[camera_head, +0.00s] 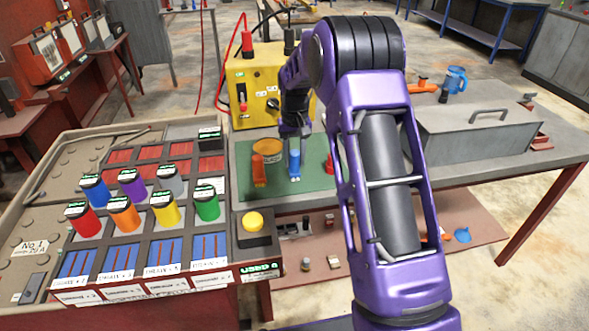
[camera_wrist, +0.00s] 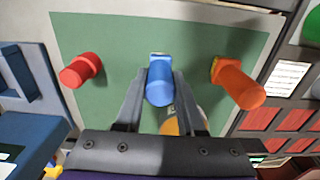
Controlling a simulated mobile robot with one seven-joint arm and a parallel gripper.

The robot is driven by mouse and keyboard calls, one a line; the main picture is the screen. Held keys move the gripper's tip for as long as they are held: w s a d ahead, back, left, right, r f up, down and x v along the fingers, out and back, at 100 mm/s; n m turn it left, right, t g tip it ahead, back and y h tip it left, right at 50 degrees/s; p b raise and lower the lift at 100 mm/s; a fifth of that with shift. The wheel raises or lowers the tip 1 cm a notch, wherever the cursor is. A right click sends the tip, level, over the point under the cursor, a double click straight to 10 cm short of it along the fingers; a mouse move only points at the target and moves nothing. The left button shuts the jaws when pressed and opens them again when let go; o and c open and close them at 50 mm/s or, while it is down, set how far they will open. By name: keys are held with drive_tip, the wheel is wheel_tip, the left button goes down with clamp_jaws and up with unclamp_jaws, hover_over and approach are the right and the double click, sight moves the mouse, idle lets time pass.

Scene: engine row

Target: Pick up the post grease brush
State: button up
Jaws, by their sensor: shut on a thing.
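Three short upright handled tools stand on the green mat: an orange one (camera_head: 259,170), a blue one (camera_head: 294,165) and a red one (camera_head: 330,165). No label shows which is the post grease brush. In the wrist view the blue-handled tool (camera_wrist: 160,88) is between my gripper's fingers (camera_wrist: 158,74), which are shut on its handle. The red tool (camera_wrist: 80,69) and orange tool (camera_wrist: 238,83) stand on either side, apart from the fingers.
An orange-topped tin (camera_head: 268,147) stands behind the tools, close to them. A yellow box (camera_head: 256,85) is at the back. A rack of coloured canisters (camera_head: 125,215) is at left, and a grey toolbox (camera_head: 475,135) at right. The mat's front (camera_head: 300,191) is clear.

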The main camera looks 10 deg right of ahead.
clamp_jaws()
wheel_tip(320, 180, up, 10)
drive_tip(key=shift+r+p, duration=0.1)
drive_tip(key=shift+p, duration=0.35)
idle(1.4)
